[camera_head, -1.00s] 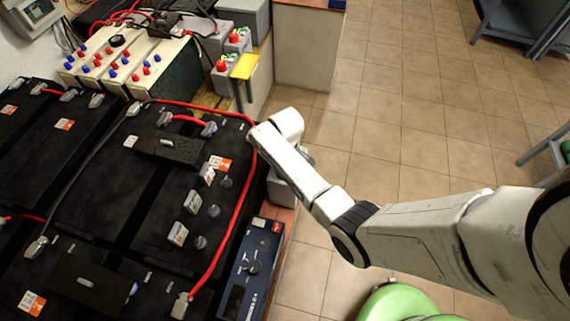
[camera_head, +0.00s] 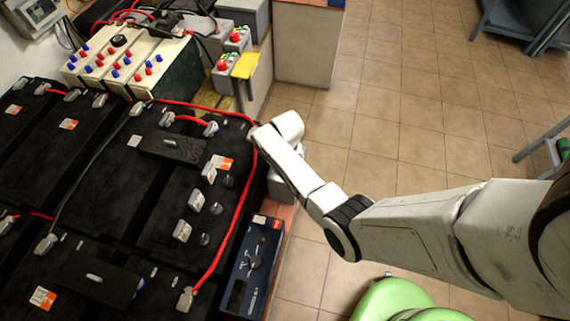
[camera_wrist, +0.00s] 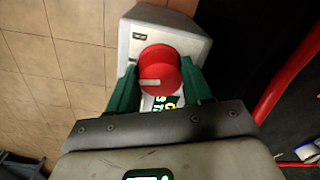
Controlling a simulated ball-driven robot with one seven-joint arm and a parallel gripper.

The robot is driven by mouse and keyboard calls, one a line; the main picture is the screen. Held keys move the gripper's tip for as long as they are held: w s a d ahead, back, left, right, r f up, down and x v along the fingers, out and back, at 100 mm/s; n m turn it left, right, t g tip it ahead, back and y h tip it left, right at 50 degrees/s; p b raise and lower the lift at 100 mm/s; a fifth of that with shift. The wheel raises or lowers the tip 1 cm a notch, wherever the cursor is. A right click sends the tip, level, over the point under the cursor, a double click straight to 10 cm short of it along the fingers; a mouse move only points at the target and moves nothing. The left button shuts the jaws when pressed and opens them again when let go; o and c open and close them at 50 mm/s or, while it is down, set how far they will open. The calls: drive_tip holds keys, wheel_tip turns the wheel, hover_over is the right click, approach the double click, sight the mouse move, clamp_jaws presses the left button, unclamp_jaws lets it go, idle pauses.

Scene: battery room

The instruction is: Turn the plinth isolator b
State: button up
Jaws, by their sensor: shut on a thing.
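The plinth isolator b shows in the wrist view as a light grey box (camera_wrist: 190,42) with a round red knob (camera_wrist: 158,68). The knob has a pale mark on its left part. A small letter label is on the box above the knob. My gripper (camera_wrist: 157,80) has its two green fingers on either side of the knob, shut on it. In the head view the grey box (camera_head: 281,188) is mostly hidden behind my arm, beside the black batteries, and the knob and my fingertips are hidden.
Black batteries (camera_head: 180,190) with a red cable (camera_head: 243,200) lie just left of my arm. A blue instrument box (camera_head: 253,265) stands close below. Two other grey boxes with red knobs (camera_head: 222,65) stand at the back.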

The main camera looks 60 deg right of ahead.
drive_tip(key=shift+m, duration=1.2)
drive_tip(key=o, duration=1)
drive_tip(key=shift+o, duration=0.2)
wheel_tip(320, 180, up, 11)
drive_tip(key=p, duration=0.1)
drive_tip(key=shift+s, duration=0.15)
drive_tip(key=shift+f, duration=0.15)
